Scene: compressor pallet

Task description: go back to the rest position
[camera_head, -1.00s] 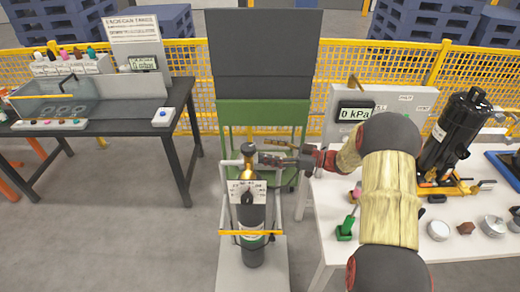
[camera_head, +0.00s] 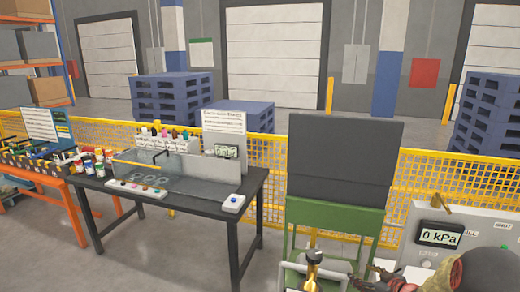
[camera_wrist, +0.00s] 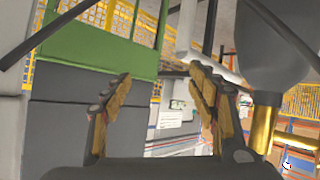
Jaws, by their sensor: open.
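My gripper (camera_head: 378,277) shows at the bottom right of the head view, partly cut off by the frame edge. In the wrist view my gripper (camera_wrist: 160,76) has its two padded fingers apart with nothing between them. A brass valve (camera_head: 314,262) on the gas cylinder stands just left of it in the head view. In the wrist view a brass part (camera_wrist: 263,130) under a dark rounded body is close beside the right finger, with no contact that I can make out. Most of the cylinder is below the head view.
A green cart (camera_head: 335,216) with a dark panel stands behind the cylinder. A grey gauge box (camera_head: 480,222) reading 0 kPa is at the right. A black table (camera_head: 190,200) stands left. A yellow mesh fence (camera_head: 265,150) runs behind. Floor between table and cart is clear.

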